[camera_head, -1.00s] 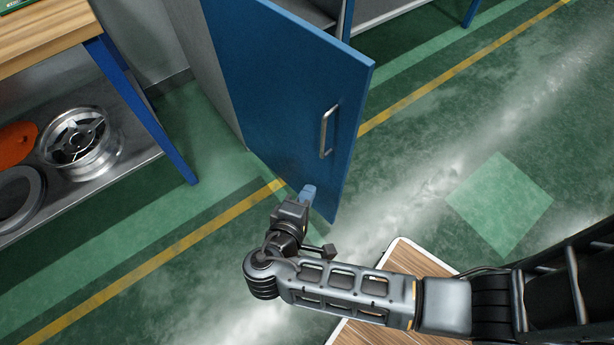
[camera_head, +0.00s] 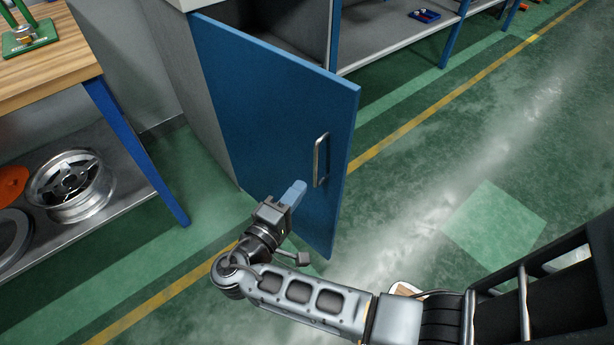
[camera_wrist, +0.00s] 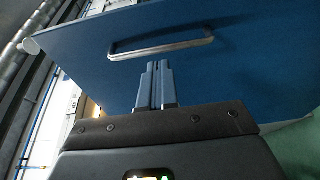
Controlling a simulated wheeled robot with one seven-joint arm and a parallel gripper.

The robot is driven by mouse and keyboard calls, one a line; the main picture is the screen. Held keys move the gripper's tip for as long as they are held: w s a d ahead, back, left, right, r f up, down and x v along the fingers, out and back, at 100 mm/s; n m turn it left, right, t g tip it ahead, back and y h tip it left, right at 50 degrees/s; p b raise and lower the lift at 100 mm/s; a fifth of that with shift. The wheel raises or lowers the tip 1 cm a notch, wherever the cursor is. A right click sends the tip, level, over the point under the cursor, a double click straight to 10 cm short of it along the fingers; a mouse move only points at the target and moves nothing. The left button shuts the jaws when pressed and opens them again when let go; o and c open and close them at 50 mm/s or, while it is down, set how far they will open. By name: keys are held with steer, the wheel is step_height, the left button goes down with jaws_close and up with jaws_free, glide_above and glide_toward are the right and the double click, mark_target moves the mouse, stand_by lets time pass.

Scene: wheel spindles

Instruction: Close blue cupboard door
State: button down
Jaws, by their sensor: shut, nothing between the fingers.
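The blue cupboard door (camera_head: 265,120) stands open, swung out from the grey cupboard (camera_head: 185,75). Its metal handle (camera_head: 320,160) is on the outer face near the free edge. My gripper (camera_head: 298,188) is shut and empty, with its blue fingertips in front of the door's outer face, lower left of the handle. In the wrist view the door (camera_wrist: 230,60) fills most of the picture, and the handle (camera_wrist: 160,48) lies just beyond my fingertips (camera_wrist: 158,68). I cannot tell whether the fingertips touch the door.
A wooden-topped bench (camera_head: 50,65) with blue legs stands at left, with a wheel rim (camera_head: 70,185) on its lower shelf. A grey shelf (camera_head: 400,45) lies behind the door. The green floor (camera_head: 420,150) to the right is clear.

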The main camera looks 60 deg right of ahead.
steer(key=shift+w+d, duration=0.15)
steer(key=shift+d, duration=2.25)
